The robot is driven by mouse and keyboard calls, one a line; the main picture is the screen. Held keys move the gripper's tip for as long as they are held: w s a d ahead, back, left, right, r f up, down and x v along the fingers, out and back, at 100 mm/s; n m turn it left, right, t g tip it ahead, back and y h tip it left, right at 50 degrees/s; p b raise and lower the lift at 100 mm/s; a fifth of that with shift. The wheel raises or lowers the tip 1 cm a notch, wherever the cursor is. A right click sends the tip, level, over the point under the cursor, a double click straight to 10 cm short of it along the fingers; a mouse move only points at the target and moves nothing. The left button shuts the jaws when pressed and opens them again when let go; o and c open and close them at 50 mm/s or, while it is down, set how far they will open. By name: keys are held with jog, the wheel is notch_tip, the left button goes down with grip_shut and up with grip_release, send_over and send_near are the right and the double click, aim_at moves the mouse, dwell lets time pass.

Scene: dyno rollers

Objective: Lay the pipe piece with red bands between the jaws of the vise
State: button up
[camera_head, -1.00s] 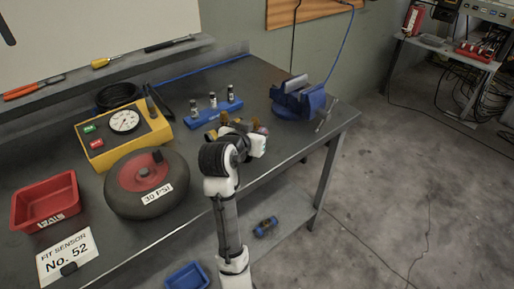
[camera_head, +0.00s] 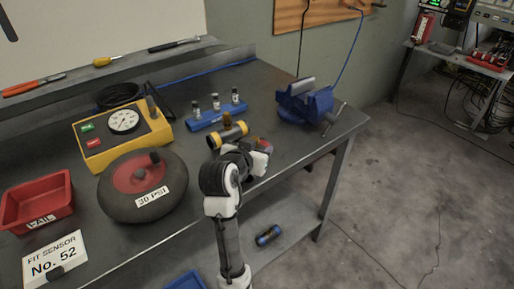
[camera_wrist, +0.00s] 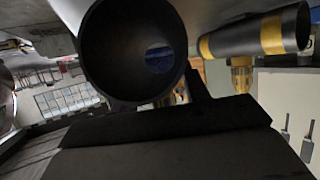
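The blue vise (camera_head: 305,103) stands at the right end of the bench, its jaws facing up. My gripper (camera_head: 262,158) is over the bench, left of and nearer than the vise, apart from it. A small reddish piece (camera_head: 265,143), probably part of the red-banded pipe, shows right beside my gripper; the rest is hidden. In the wrist view, a dark hollow pipe end (camera_wrist: 88,45) is very close, seen end-on, with no bands visible. Dark finger parts (camera_wrist: 165,135) lie next to it. Whether they grip it cannot be told.
A yellow-banded pipe (camera_head: 228,135) lies just left of my gripper; it also shows in the wrist view (camera_wrist: 258,36). A blue vial rack (camera_head: 214,116), yellow gauge box (camera_head: 122,132), tyre (camera_head: 143,187) and red bin (camera_head: 38,202) stand further left. Bench between gripper and vise looks clear.

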jog(key=shift+r, duration=0.1)
jog(key=shift+b, duration=0.3)
jog(key=shift+s+a, duration=0.1)
jog(key=shift+s, duration=0.05)
jog(key=b+v, duration=0.2)
jog(key=v, duration=0.6)
jog(key=shift+s, duration=0.1)
jog(key=shift+s+a+b, duration=0.15)
jog(key=shift+s+b, duration=0.05)
jog(key=shift+b, duration=0.75)
jog(key=shift+s+a+b, duration=0.3)
jog(key=shift+s+b, duration=0.4)
jog(key=shift+b, duration=0.5)
jog(key=shift+r+b+v, duration=0.2)
jog(key=shift+b+v, duration=1.45)
jog(key=shift+b, duration=0.65)
